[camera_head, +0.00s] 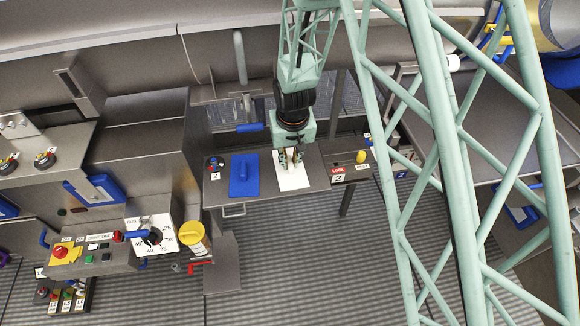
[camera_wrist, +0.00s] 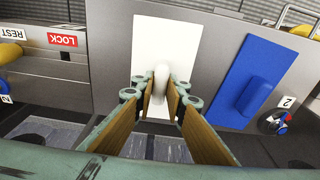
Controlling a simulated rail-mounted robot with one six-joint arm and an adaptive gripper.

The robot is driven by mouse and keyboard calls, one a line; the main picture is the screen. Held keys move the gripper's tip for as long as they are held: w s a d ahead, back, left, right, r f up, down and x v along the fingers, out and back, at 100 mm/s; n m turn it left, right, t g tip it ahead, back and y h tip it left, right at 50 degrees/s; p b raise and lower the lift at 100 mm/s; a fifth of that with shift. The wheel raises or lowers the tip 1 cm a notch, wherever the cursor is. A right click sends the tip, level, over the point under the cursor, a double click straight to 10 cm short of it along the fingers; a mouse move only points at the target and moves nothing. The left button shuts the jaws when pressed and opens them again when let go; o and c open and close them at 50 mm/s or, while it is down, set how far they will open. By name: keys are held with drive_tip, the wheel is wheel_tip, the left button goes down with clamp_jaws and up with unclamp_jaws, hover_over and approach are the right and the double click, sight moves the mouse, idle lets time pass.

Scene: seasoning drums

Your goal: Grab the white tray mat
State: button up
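The white tray mat (camera_wrist: 165,35) is a flat white plate with a raised white handle (camera_wrist: 160,78), lying on a grey panel. It also shows in the head view (camera_head: 293,183), right of a blue mat. My gripper (camera_wrist: 158,92) is over the near part of the white mat, pointing down, with its brown-lined fingers on either side of the handle. The fingers look spread, with a narrow gap to the handle; contact is hard to judge. In the head view my gripper (camera_head: 290,160) covers the far part of the mat.
The blue mat (camera_head: 244,175) with its own handle lies close beside the white one. A red LOCK label (camera_wrist: 62,40) and a yellow knob (camera_head: 361,157) are on the other side. A control box (camera_head: 95,250) stands at the lower left. Ribbed floor is open in front.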

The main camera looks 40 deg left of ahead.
sight(290, 160)
drive_tip(key=shift+r, duration=0.2)
drive_tip(key=shift+c, duration=0.3)
drive_tip(key=shift+r, duration=1.65)
drive_tip(key=s+d+r+b, duration=0.1)
drive_tip(key=s+d+b, duration=0.1)
drive_tip(key=s+d, duration=0.7)
drive_tip(key=d, duration=0.3)
drive_tip(key=shift+s+d+r, duration=0.2)
drive_tip(key=shift+s+d, duration=0.1)
drive_tip(key=shift+d, duration=0.1)
drive_tip(key=shift+r, duration=0.1)
